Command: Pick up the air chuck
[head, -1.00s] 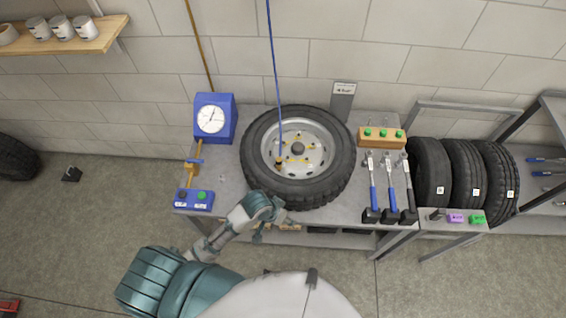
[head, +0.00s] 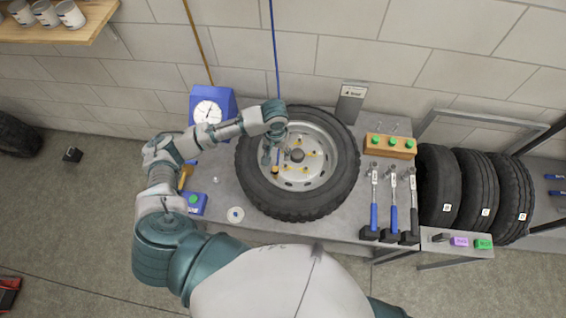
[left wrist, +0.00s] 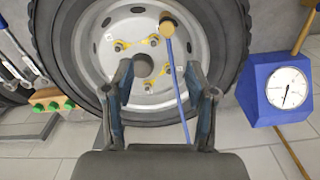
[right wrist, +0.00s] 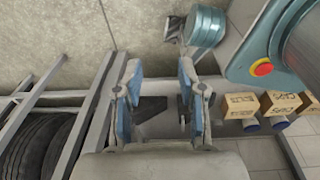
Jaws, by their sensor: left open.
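A blue hose (head: 274,60) hangs down to the wheel and ends in a brass-coloured fitting (head: 276,170) at the rim. In the left wrist view this round brass end (left wrist: 167,28) is near the top, with the hose running between my fingers. I cannot tell for certain which is the air chuck. My left gripper (head: 274,152) is open and empty over the wheel (left wrist: 158,78). My right gripper (right wrist: 160,68) is open and empty by the bench frame.
The tyre (head: 342,180) lies flat on the grey bench. The gauge box (head: 224,98) stands behind left. Several tools, including a blue-handled one (head: 374,216), and a wooden block (head: 390,146) are at the right. More tyres (head: 470,170) stand on a rack further right.

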